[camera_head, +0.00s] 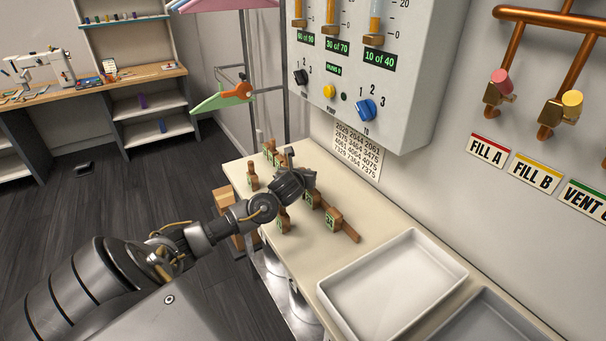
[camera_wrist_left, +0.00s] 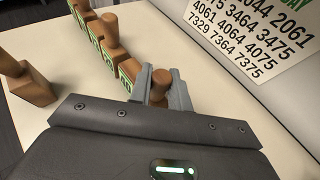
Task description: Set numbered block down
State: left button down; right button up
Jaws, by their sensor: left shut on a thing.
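My left gripper (camera_head: 290,160) is over the cream worktop, its arm reaching in from the left. In the left wrist view its two fingers (camera_wrist_left: 160,88) are shut on the brown knob of a wooden numbered block (camera_wrist_left: 158,78). The block's lower part and number are hidden, and I cannot tell whether it touches the worktop. More wooden blocks with green labels (camera_wrist_left: 105,42) stand in a row just beyond the fingers. Another block (camera_wrist_left: 30,88) stands apart to the left. In the head view, blocks (camera_head: 335,219) also stand nearer the tray. My right gripper is not in view.
A white tray (camera_head: 333,297) sits on the worktop (camera_head: 385,222), with a grey tray (camera_head: 490,305) beside it. A control box (camera_head: 400,100) with dials and a printed number sheet (camera_head: 357,150) are on the wall behind. Bare worktop lies between the blocks and the white tray.

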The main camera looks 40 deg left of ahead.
pick_arm(q)
jog(key=c, duration=1.3)
grip_release()
jog(key=shift+w+f, duration=0.1)
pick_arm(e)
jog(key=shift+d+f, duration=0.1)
pick_arm(q)
jog(key=shift+d+r, duration=0.1)
jog(key=shift+r, duration=0.1)
jog(key=b+v, duration=0.5)
jog(key=v, duration=0.7)
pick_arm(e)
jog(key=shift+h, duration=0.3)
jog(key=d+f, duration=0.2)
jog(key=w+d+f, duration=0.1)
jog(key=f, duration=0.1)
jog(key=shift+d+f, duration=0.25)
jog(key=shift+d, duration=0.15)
